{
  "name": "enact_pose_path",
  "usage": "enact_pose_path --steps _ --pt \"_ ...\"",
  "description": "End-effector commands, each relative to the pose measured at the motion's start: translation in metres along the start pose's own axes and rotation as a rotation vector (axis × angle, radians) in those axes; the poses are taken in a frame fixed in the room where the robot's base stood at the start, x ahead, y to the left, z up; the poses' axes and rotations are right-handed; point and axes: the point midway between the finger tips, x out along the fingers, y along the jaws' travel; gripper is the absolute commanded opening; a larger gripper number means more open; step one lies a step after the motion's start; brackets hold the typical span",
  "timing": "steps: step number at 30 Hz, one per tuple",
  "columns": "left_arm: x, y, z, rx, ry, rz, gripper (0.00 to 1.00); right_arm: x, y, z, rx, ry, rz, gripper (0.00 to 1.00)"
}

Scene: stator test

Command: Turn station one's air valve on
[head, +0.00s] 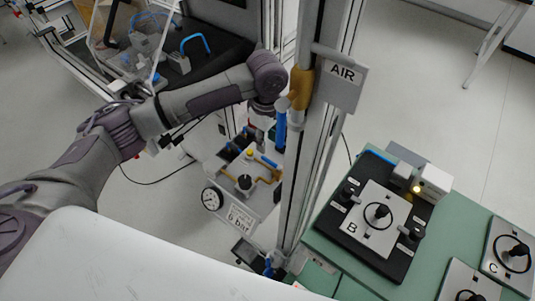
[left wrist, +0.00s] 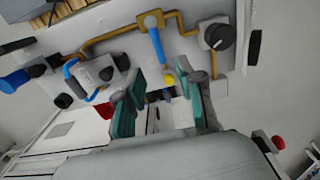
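In the head view my left arm reaches in from the left, and its gripper (head: 265,122) points down beside the post, largely hidden under the wrist. A blue lever (head: 281,131) hangs by the post below a yellow pipe fitting and the AIR sign (head: 343,75). In the left wrist view the teal fingers of my left gripper (left wrist: 165,84) are apart, with nothing held. Just beyond them, a blue lever (left wrist: 157,47) sits on a yellow pipe valve, close to the fingertips and not gripped. Which lever is station one's is not labelled. My right gripper is out of view.
A panel has a gauge (head: 211,199), a 6 bar label (head: 239,218) and a black knob (head: 245,182). The metal post stands close to my wrist. A green table (head: 330,240) with units marked B and C is at the right.

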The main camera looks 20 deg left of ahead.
Motion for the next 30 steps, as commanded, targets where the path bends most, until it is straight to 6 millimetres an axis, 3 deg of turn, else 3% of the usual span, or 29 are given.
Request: enact_pose_path --steps 3,10,23,24,30 --pt "0.027 -0.001 0.000 -0.001 0.001 -0.003 0.38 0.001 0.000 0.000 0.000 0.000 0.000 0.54" --pt "0.062 0.000 0.000 0.000 0.000 -0.001 0.38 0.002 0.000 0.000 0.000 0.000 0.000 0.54" --pt "0.074 0.000 0.000 0.001 0.000 0.001 0.38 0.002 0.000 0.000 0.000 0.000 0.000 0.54" --pt "0.074 0.000 0.000 0.001 0.000 0.001 0.36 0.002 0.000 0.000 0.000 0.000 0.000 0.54" --pt "0.074 0.000 0.000 0.001 0.000 0.001 0.03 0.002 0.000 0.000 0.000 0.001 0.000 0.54"
